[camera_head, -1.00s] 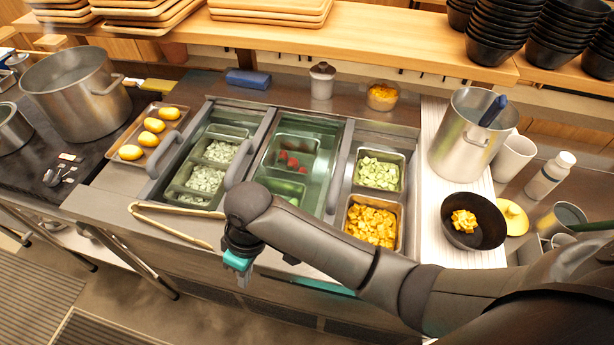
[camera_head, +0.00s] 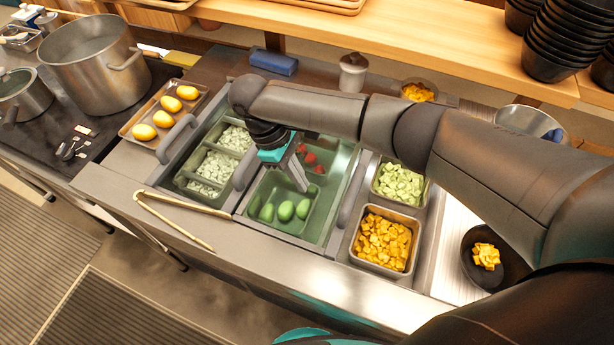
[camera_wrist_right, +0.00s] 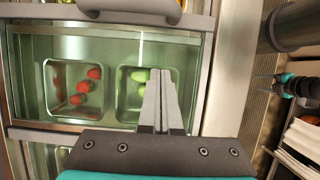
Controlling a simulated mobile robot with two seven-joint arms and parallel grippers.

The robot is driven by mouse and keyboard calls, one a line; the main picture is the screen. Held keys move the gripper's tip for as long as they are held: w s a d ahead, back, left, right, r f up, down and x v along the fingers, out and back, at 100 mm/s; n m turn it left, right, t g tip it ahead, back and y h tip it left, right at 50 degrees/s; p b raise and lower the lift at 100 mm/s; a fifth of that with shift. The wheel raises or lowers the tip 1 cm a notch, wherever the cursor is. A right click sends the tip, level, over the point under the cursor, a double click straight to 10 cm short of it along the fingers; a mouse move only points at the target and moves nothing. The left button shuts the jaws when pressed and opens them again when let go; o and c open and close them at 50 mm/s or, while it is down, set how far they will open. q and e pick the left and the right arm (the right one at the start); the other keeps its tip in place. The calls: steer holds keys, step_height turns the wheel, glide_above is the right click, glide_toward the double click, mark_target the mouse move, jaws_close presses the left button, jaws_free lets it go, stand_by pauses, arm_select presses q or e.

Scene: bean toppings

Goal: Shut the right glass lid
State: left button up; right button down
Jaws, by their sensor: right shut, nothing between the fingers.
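The right glass lid (camera_head: 325,215) is a greenish framed pane over the middle section of the counter, with a grey bar handle (camera_head: 355,192) along its right side. Red strawberries and green fruit show through it. In the right wrist view the glass (camera_wrist_right: 105,48) lies below the fingers, with a grey handle (camera_wrist_right: 130,12) across the top. My right gripper (camera_head: 303,186) is shut and empty, pointing down over the middle section; it also shows in the wrist view (camera_wrist_right: 161,75). I cannot tell if it touches the glass.
Another glass lid with a grey handle (camera_head: 177,140) covers onion pans at left. Cucumber (camera_head: 400,184) and yellow cube (camera_head: 383,240) pans lie uncovered at right. Wooden tongs (camera_head: 180,215) rest on the front edge. A black bowl (camera_head: 478,272) stands further right.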

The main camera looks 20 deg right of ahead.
mark_target(334, 215)
steer(key=x, duration=0.7)
steer(key=shift+s+d+f, duration=0.15)
steer(key=shift+f, duration=0.2)
steer(key=s+d, duration=0.1)
steer(key=d+p, duration=0.1)
steer(key=shift+s+d+r, duration=0.3)
steer(key=shift+s, duration=0.1)
steer(key=shift+s+d+f+p, duration=0.1)
steer(key=shift+s+d+p, duration=0.15)
steer(key=shift+p, duration=0.1)
